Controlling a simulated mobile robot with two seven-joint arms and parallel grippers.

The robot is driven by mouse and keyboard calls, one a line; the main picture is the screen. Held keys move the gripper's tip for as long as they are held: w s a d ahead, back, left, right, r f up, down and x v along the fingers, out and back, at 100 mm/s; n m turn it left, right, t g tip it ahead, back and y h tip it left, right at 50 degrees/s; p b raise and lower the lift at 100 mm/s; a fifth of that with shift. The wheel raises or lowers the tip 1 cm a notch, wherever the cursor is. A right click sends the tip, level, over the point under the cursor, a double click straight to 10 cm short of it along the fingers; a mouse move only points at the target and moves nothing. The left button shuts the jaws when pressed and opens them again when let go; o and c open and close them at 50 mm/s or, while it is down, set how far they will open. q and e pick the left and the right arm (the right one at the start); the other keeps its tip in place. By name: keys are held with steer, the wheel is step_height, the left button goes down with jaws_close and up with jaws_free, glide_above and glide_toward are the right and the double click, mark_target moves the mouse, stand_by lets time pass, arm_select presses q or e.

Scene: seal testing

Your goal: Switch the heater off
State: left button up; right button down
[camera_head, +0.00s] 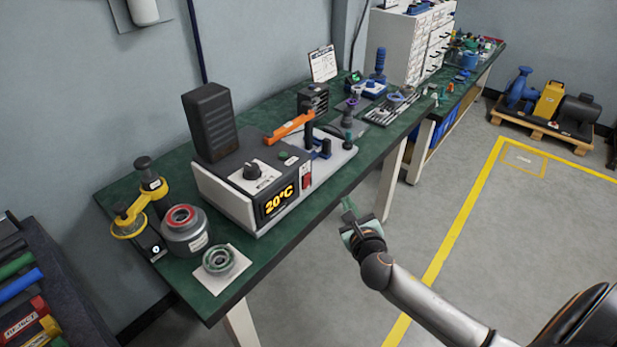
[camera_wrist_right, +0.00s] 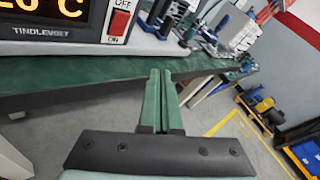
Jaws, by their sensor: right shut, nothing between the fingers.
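The heater (camera_head: 240,196) is a white and dark box on the green bench, with a knob on top and a display (camera_head: 278,201) reading 20°C in orange. A red switch (camera_head: 307,179) is on its front, right of the display. In the right wrist view the red switch (camera_wrist_right: 118,22) shows close, with OFF printed above it and ON below. My right gripper (camera_head: 349,209) is in front of the bench edge, below and right of the heater, apart from it. Its green fingers (camera_wrist_right: 160,95) are together and empty. My left gripper is not in view.
The green bench (camera_head: 262,268) carries a grey pot with a red ring (camera_head: 186,230), a yellow-handled tool (camera_head: 140,205) and a green ring on a white card (camera_head: 219,261). Drawers (camera_head: 412,45) stand farther back.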

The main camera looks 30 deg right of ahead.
mark_target(307, 181)
steer(key=shift+w+a+r+b, duration=0.2)
steer(key=shift+w+a, duration=0.35)
steer(key=shift+w, duration=0.8)
steer(key=shift+w+a+r+b, duration=0.2)
steer(key=shift+w+a, duration=0.4)
steer(key=shift+w, duration=0.75)
steer(key=shift+w+a+r+b, duration=0.15)
steer(key=shift+w+a, duration=0.4)
steer(key=shift+w, duration=0.8)
steer(key=shift+w+a, duration=0.1)
steer(key=shift+w, duration=0.3)
steer(key=shift+w+a+p, duration=0.2)
steer(key=shift+w+p, duration=0.05)
steer(key=shift+p, duration=0.05)
steer(key=shift+s+d+p, duration=0.35)
steer(key=shift+s+p, duration=0.2)
steer(key=shift+s, duration=0.15)
